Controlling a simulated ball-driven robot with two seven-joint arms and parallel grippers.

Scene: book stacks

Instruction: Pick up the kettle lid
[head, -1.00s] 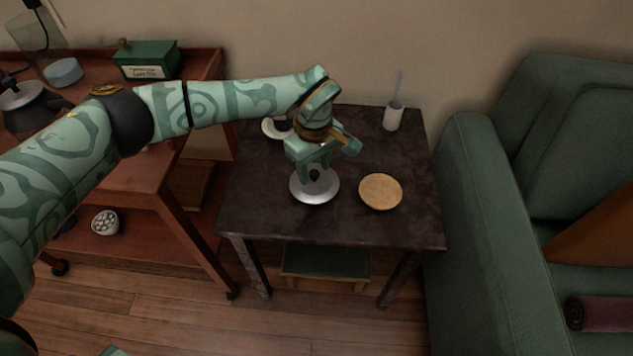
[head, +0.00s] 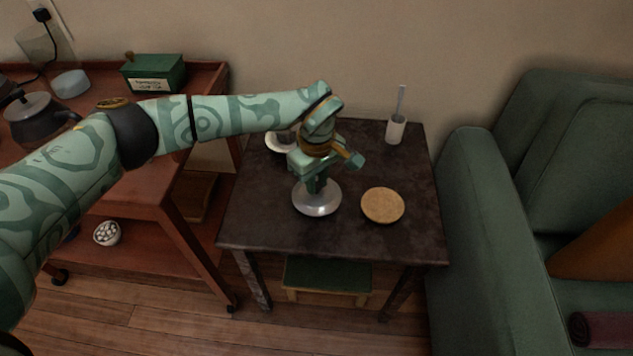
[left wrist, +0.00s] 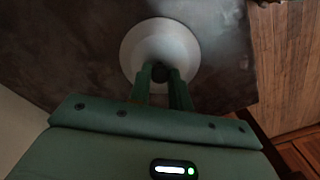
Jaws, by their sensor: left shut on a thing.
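The kettle lid (head: 317,204) is a round, silver-grey disc with a dark knob. It is over the dark side table; I cannot tell whether it touches the top. My left gripper (head: 317,186) points down over its middle, shut on the knob. In the left wrist view the lid (left wrist: 148,45) shows as a pale disc, with the left gripper (left wrist: 160,76) fingers on either side of the dark knob, which they partly hide. A dark kettle (head: 36,118) stands on the reddish wooden cart at the far left. My right gripper is not in view.
The side table (head: 270,225) also bears a round cork mat (head: 383,205), a white dish (head: 279,141) partly behind my gripper, and a white cup (head: 396,130) with a utensil. A green armchair (head: 465,200) stands close at the right. A green box (head: 153,73) is on the cart.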

